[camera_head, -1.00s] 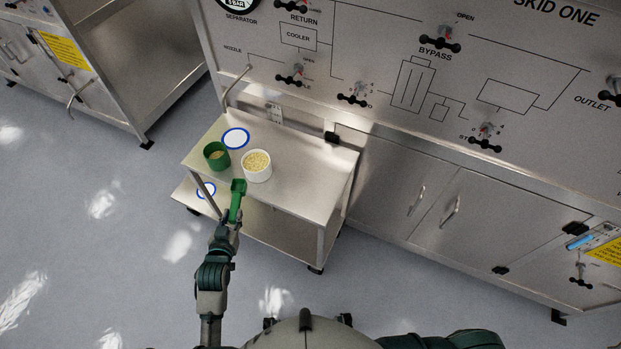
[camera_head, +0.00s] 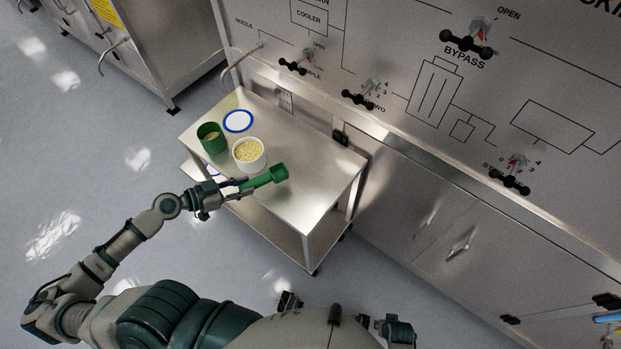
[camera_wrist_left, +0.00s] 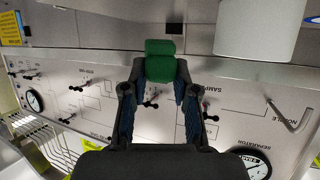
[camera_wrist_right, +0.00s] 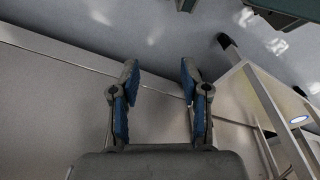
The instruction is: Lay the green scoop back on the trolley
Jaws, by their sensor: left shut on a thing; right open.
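The green scoop (camera_head: 267,176) is held by its handle in my left gripper (camera_head: 236,187), its cup pointing right over the front part of the trolley (camera_head: 312,185). I cannot tell whether it touches the top. In the left wrist view the scoop (camera_wrist_left: 163,60) shows beyond the fingers of my left gripper (camera_wrist_left: 158,100). My right gripper (camera_wrist_right: 160,85) is open and empty in the right wrist view, with the trolley frame (camera_wrist_right: 262,110) off to its right.
On the trolley top stand a white tub of yellowish grains (camera_head: 249,154), a green cup (camera_head: 211,138) and a blue-rimmed white disc (camera_head: 238,121). The right part of the top is bare. The skid panel (camera_head: 400,75) with valve handles rises behind.

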